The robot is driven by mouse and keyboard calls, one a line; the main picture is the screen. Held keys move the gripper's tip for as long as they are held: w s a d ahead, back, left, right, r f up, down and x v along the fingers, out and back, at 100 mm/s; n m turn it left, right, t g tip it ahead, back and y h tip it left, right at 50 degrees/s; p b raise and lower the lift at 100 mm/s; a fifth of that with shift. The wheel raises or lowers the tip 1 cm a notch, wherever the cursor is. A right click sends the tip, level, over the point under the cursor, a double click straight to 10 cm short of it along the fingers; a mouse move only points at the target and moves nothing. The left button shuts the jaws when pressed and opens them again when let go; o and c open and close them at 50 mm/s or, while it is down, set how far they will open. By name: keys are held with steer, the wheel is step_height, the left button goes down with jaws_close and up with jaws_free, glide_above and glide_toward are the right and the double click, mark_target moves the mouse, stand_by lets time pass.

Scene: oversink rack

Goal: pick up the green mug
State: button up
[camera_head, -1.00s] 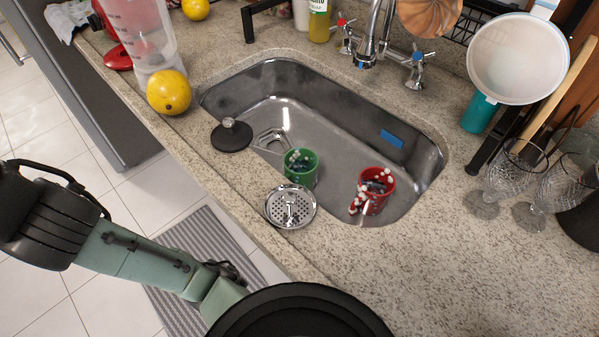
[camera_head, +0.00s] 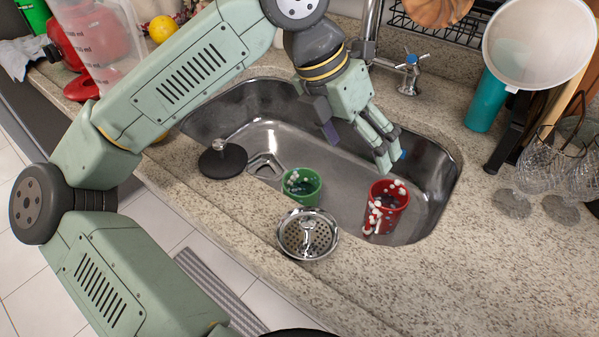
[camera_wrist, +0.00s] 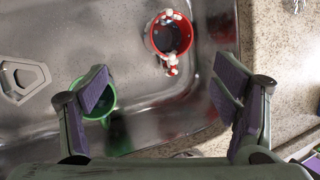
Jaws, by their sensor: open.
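The green mug (camera_head: 302,187) stands upright in the sink near its front wall, with small dark and light bits showing in its mouth. In the wrist view the green mug (camera_wrist: 106,108) is partly hidden behind my left finger. My gripper (camera_head: 358,152) is open and empty above the sink, up and to the right of the green mug in the head view. In the wrist view my gripper (camera_wrist: 160,92) has its purple-padded fingers spread wide.
A red mug (camera_head: 386,207) with red-and-white pieces on it stands right of the green mug; it also shows in the wrist view (camera_wrist: 171,38). A metal strainer (camera_head: 307,236) and a black stopper (camera_head: 222,162) lie near the sink's front edge. The faucet (camera_head: 372,40) stands behind.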

mark_target(301, 196)
steer(key=a+f+y, duration=0.1)
steer(key=a+f, duration=0.1)
steer(key=f, duration=0.1)
steer(key=w+a+f+n+y, duration=0.1)
steer(key=a+f+y, duration=0.1)
steer(key=a+f, duration=0.1)
steer(key=w+a+f+n+y, duration=0.1)
steer(key=a+f+y, duration=0.1)
steer(key=a+f, duration=0.1)
steer(key=shift+w+a+f+g, duration=0.15)
steer(key=shift+a+f+g, duration=0.15)
steer(key=shift+f, duration=0.1)
steer(key=shift+w+f+p, duration=0.1)
steer(key=shift+f+p, duration=0.65)
steer(key=shift+f, duration=2.15)
steer(key=shift+c, duration=0.6)
steer(key=c, duration=1.3)
